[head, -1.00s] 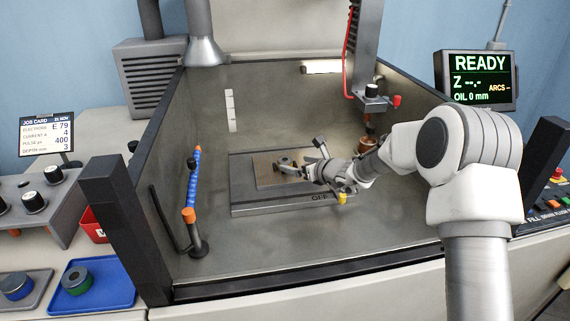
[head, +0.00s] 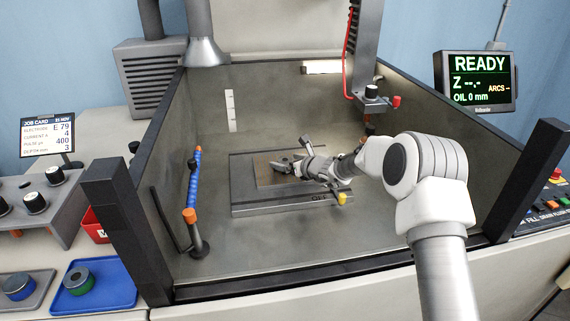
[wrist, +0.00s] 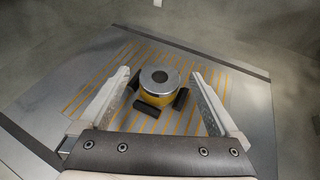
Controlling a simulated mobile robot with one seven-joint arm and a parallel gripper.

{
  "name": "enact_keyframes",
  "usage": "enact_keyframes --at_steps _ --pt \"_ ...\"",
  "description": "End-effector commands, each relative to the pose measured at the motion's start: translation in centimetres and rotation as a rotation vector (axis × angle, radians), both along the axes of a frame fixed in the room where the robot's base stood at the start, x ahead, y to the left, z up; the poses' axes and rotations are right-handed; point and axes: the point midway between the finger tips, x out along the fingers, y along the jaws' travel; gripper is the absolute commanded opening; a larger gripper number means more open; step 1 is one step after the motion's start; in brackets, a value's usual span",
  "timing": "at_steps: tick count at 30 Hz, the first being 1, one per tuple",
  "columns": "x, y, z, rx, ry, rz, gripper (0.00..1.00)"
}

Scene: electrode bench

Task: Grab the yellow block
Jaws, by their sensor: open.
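The yellow block shows in the wrist view as a short round piece with a grey metal top, a central hole and a yellow side (wrist: 152,98). It sits on a plate with yellow stripes (wrist: 215,112), with several small black pieces around it. My gripper (wrist: 160,76) is open, one finger on each side of the block, with gaps visible on both sides. In the head view my gripper (head: 283,164) is low over the grey plate (head: 270,203) in the tank, and I cannot make out the block's yellow side there.
The tank walls and dark front rail (head: 330,272) surround the plate. A blue hose (head: 191,185) stands at left. A machine head (head: 372,100) hangs at the back right. A small yellow knob (head: 342,198) is on the plate's front right.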

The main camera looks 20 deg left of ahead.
Motion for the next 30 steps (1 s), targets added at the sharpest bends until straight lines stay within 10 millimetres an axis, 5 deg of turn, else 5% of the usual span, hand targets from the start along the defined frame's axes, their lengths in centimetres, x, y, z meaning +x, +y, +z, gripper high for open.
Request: enact_keyframes --at_steps 2,18,30 --pt "-0.01 0.0 0.0 0.0 0.0 0.0 0.95" --pt "-0.03 -0.01 0.01 0.0 0.0 0.0 0.0" --pt "0.03 0.03 0.31 0.003 -0.003 0.001 0.0"
